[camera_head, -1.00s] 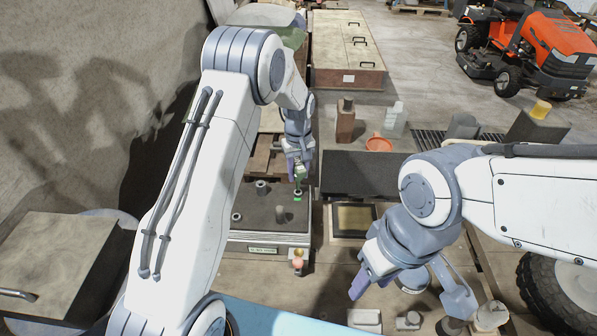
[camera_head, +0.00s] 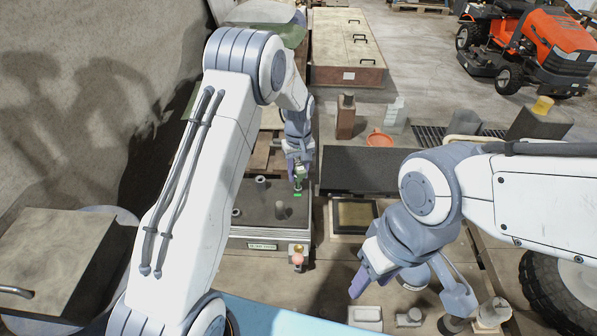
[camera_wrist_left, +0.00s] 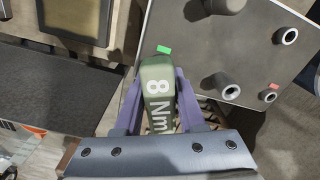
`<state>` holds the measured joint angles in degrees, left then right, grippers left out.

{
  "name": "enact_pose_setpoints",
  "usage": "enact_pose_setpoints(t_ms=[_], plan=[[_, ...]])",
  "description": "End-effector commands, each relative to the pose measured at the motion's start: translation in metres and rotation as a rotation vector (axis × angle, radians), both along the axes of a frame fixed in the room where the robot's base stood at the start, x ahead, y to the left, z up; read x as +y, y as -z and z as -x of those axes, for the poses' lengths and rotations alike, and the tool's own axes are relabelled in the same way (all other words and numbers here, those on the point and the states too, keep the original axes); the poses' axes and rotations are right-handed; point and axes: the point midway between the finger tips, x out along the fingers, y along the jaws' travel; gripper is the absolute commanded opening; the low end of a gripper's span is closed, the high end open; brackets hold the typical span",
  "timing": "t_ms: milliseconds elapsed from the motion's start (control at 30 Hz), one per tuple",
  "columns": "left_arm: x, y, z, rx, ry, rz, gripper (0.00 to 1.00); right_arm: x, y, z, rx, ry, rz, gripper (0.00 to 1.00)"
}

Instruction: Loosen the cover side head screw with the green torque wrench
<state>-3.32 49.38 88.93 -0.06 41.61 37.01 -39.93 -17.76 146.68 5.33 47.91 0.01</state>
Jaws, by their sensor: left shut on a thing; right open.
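My left gripper (camera_head: 299,161) is shut on the green torque wrench (camera_head: 299,183), held roughly upright over the right part of the grey cover plate (camera_head: 252,213). In the left wrist view the wrench's thick green handle (camera_wrist_left: 158,92), marked "8 Nm", sits between the two purple fingers. A small bright green mark (camera_wrist_left: 164,49) lies on the plate beside the handle, near its right edge in the head view. The wrench's lower end and the side head screw are hidden, so I cannot tell whether they touch. My right gripper (camera_head: 410,288) is open and empty at the lower right.
Several ringed bosses (camera_wrist_left: 286,36) and a dark post (camera_head: 281,211) stand on the plate. A framed tray (camera_head: 354,216) and a black mat (camera_head: 360,171) lie to its right. A small stand with an orange-pink ball (camera_head: 297,257) is at the front. Small parts lie near my right gripper.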

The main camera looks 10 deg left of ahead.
Motion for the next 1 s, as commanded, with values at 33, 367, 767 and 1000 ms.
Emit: enact_pose_setpoints(t_ms=[33,367,767,1000], plan=[[0.0000,-0.0009,-0.0004,-0.001,0.000,0.000,0.00,0.0000,-0.0004,0.0000,0.000,0.000,0.000,0.50],[0.0000,0.0000,-0.0002,0.000,0.000,0.000,0.00,0.0000,0.0000,0.0000,0.000,0.000,0.000,0.50],[-0.0006,0.0000,-0.0007,0.000,-0.307,0.000,0.00,0.0000,-0.0028,0.0000,0.000,0.000,0.000,0.50],[-0.0007,0.0005,-0.0009,0.000,-0.441,0.001,0.00,0.0000,-0.0031,0.0000,0.000,0.000,0.000,0.50]])
